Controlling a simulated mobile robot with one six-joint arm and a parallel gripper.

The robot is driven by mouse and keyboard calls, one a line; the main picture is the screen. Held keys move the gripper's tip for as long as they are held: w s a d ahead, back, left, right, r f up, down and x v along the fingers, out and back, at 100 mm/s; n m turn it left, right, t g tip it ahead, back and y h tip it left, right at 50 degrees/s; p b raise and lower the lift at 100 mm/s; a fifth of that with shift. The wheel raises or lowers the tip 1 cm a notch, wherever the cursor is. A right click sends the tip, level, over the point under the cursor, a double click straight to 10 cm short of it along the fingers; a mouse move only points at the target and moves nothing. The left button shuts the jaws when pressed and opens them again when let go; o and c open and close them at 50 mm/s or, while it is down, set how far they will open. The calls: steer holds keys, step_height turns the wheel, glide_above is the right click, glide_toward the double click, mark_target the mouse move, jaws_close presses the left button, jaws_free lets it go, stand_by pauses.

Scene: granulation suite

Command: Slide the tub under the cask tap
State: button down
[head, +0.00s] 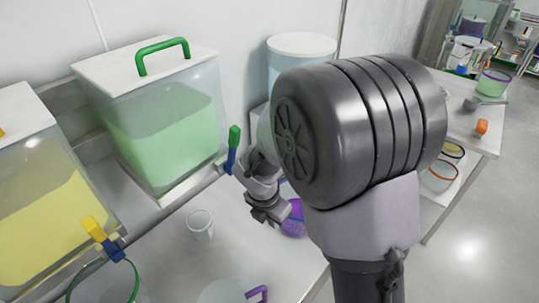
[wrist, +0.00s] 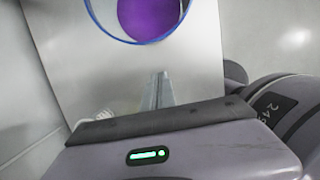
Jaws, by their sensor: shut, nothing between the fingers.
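A tub with a blue rim and purple contents (head: 293,220) stands on the steel bench, partly hidden behind my arm. It also shows at the top of the wrist view (wrist: 150,18), cut off by the frame edge. My gripper (head: 268,212) is shut and empty, just left of this tub in the head view. In the wrist view its fingers (wrist: 158,90) point toward the tub, with a gap between. The green cask (head: 165,135) has a green-handled tap with a blue body (head: 232,152). A pale cask (head: 300,45) stands behind my arm; its tap is hidden.
A yellow cask (head: 40,215) with a yellow-handled tap (head: 97,232) is at left, with a green-rimmed clear tub (head: 105,285) below. A white cup (head: 200,224) and a purple-handled jug (head: 225,292) stand on the bench. Another bench (head: 462,118) is at right.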

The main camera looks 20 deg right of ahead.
mark_target(294, 227)
steer(key=shift+n, duration=0.3)
steer(key=b+x, duration=0.1)
steer(key=x, duration=0.2)
steer(key=b+x, duration=0.2)
steer(key=x, duration=0.1)
steer(key=s+a+b+x, duration=0.1)
steer(key=b+x, duration=0.1)
steer(key=x, duration=0.1)
steer(key=shift+w+f, duration=0.1)
steer(key=shift+f, duration=0.25)
steer(key=w+d, duration=0.1)
steer(key=w+d+b, duration=0.1)
steer(key=shift+d+f, duration=0.3)
steer(key=shift+d, duration=0.1)
steer(key=shift+w+d+r+b, duration=0.15)
steer(key=shift+w+d+b, duration=0.15)
steer(key=shift+w+d, duration=0.1)
